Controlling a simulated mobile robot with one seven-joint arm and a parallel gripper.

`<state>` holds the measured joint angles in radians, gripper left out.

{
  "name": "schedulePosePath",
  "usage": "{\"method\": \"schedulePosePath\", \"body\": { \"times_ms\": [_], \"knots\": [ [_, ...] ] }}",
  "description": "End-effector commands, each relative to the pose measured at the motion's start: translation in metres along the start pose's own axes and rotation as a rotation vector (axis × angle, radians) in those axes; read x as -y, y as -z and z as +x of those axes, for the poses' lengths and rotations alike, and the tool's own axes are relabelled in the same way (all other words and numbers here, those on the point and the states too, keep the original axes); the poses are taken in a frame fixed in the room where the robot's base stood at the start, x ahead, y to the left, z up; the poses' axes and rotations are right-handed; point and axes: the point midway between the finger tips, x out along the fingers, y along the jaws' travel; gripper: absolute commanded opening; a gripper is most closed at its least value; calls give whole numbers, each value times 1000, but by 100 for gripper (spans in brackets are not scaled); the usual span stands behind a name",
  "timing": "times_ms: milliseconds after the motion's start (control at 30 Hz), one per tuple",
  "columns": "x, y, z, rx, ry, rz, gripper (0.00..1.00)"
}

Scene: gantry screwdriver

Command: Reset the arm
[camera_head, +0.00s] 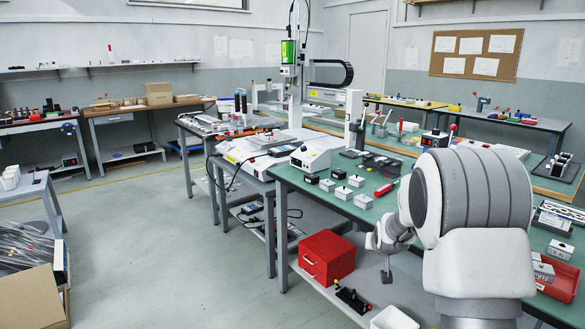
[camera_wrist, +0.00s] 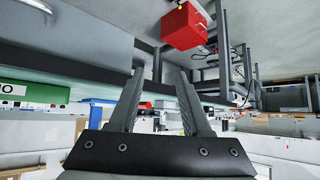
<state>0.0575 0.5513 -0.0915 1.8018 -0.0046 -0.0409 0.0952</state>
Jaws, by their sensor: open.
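My gripper (camera_wrist: 160,76) is open in the wrist view, with its two grey fingers apart and nothing between them. In the head view my arm is at the right, in front of the green-topped bench (camera_head: 290,178). The gripper end (camera_head: 386,268) hangs at the bench's front edge, partly hidden by my own arm. The wrist view looks upside down, with the floor at the top.
A red box (camera_head: 326,257) sits on the bench's lower shelf, left of my gripper; it also shows in the wrist view (camera_wrist: 184,25). Several small blocks and a red-handled screwdriver (camera_head: 386,188) lie on the bench. The gantry (camera_head: 292,75) stands behind.

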Motion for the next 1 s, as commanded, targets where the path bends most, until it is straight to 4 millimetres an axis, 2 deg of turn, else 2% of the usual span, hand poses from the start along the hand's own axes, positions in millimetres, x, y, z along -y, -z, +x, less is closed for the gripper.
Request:
{"method": "schedulePosePath", "body": {
  "times_ms": [33, 200, 467, 767, 1000],
  "knots": [
    [3, 5, -19, 6, 5, -1, 48],
    [9, 7, -74, 45, 20, -8, 48],
    [17, -4, -156, 105, 44, -25, 48],
    [22, -36, -246, 173, 71, -58, 48],
    [22, -76, -310, 228, 88, -90, 48]
  ]
}}
